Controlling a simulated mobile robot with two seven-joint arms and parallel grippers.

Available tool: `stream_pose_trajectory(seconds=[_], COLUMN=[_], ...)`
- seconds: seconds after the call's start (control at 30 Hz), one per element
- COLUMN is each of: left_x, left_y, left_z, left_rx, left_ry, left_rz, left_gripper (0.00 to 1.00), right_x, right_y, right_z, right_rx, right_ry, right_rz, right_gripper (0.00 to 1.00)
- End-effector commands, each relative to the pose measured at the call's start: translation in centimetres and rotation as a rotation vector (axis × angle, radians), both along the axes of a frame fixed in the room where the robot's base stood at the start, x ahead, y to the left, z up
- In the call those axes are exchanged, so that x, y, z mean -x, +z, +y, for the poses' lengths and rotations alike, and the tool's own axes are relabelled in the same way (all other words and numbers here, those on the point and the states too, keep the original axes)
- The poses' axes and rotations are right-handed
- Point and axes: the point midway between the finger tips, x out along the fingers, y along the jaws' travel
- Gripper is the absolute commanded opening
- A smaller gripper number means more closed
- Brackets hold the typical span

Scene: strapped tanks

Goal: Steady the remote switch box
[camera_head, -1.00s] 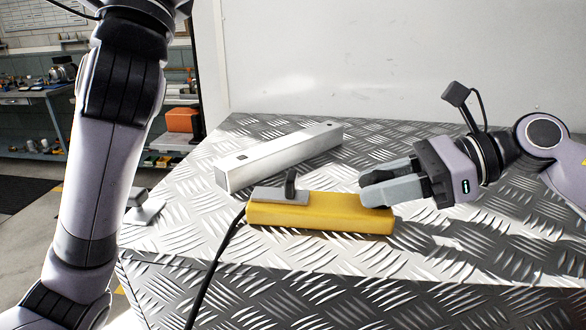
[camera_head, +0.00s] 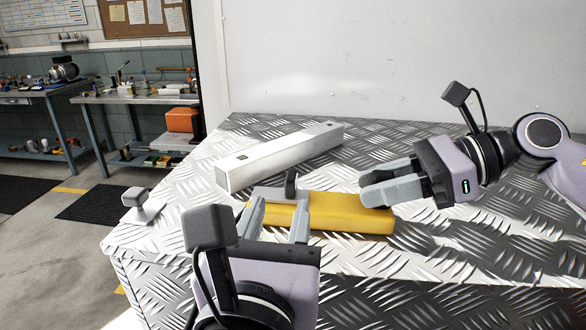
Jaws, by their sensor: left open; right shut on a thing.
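The remote switch box is a long yellow box (camera_head: 345,216) lying on the metal tread-plate surface, with a grey plate and an upright dark lever (camera_head: 290,184) at its left part. My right gripper (camera_head: 376,186) is shut on the box's right end; its fingers come in from the right. My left gripper (camera_head: 277,212) is open, its two fingers pointing away from me over the left part of the box. It hides the box's left end and the cable there. I cannot tell whether the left fingers touch the box.
A silver rectangular bar (camera_head: 280,156) lies behind the box. A small grey block on a flat plate (camera_head: 141,204) sits at the left edge of the tread plate (camera_head: 440,255). A pale wall (camera_head: 400,60) closes off the back. The front right surface is clear.

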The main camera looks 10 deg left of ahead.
Motion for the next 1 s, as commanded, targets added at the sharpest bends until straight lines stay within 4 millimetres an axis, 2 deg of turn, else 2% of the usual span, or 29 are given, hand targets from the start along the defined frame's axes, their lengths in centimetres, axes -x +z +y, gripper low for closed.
stream_pose_trajectory(seconds=[0.17, 0.6, 0.8, 1.0], left_x=[-1.0, -9.3, -11.2, -11.7], left_y=[-0.4, -0.4, -0.3, -0.3], left_z=[0.0, 0.0, 0.0, 0.0], left_rx=[-0.012, -0.008, -0.008, -0.006], left_ry=[0.003, 0.003, 0.001, -0.001], left_rz=[0.016, 0.014, 0.013, 0.014], left_gripper=[0.4, 0.4, 0.4, 0.4], right_x=[0.0, 0.0, 0.0, 0.0], right_y=[0.0, 0.0, 0.0, 0.0], right_z=[0.0, 0.0, 0.0, 0.0], right_rx=[-0.001, -0.001, -0.001, -0.001], right_ry=[0.0, 0.0, 0.0, 0.0], right_rz=[0.0, 0.0, 0.0, 0.0], right_gripper=[0.0, 0.0, 0.0, 0.0])
